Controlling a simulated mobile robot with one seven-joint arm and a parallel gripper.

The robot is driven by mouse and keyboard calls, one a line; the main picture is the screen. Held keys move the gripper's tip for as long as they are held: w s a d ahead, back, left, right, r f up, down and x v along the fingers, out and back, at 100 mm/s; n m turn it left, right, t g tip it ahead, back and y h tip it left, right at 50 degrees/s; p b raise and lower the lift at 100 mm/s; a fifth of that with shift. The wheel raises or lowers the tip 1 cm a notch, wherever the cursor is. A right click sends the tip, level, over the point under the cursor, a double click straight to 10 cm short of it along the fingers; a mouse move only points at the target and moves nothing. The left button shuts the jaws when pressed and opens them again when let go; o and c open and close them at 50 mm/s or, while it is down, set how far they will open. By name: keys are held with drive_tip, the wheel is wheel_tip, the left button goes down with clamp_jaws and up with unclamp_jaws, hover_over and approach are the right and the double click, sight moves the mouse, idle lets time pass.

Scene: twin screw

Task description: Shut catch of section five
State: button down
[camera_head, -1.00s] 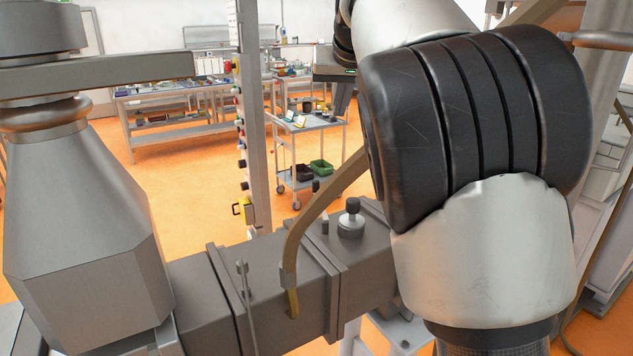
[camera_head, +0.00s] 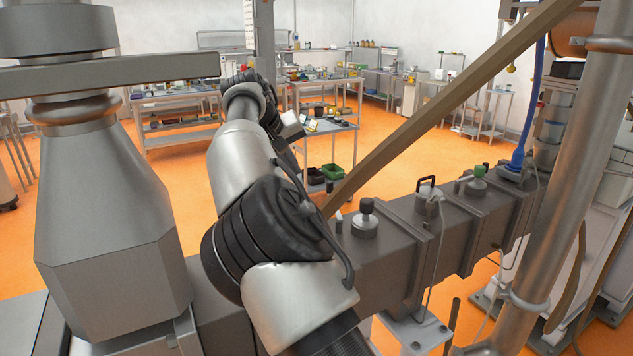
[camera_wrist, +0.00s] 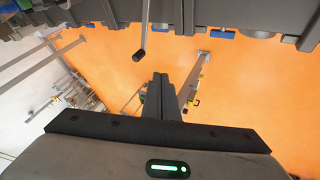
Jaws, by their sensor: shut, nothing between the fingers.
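The twin-screw barrel (camera_head: 395,250) runs from lower left to right in the head view, its sections joined by flanges. Its edge crosses the top of the wrist view (camera_wrist: 265,18), with small blue pieces (camera_wrist: 223,34) along it. A thin grey lever with a dark end (camera_wrist: 142,38) hangs out from this edge; it may be a catch. I cannot tell which section is five. My gripper (camera_wrist: 160,84) is shut and empty, over the orange floor in the wrist view, apart from the lever. In the head view my arm hides part of the barrel and the fingers are unclear.
A brown slanting bar (camera_head: 450,108) and a thick grey post (camera_head: 578,150) stand close to the barrel. A large grey housing (camera_head: 105,220) fills the left. A trolley (camera_head: 335,128) and workbenches stand behind. Open orange floor lies between them and the barrel.

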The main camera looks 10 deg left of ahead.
drive_tip(key=w+d+f+p, duration=0.2)
drive_tip(key=w+d+f, duration=0.4)
drive_tip(key=w+f, duration=0.1)
drive_tip(key=shift+w+f, duration=0.25)
drive_tip(key=shift+f, duration=0.25)
drive_tip(key=shift+s+b, duration=0.1)
drive_tip(key=shift+b, duration=0.2)
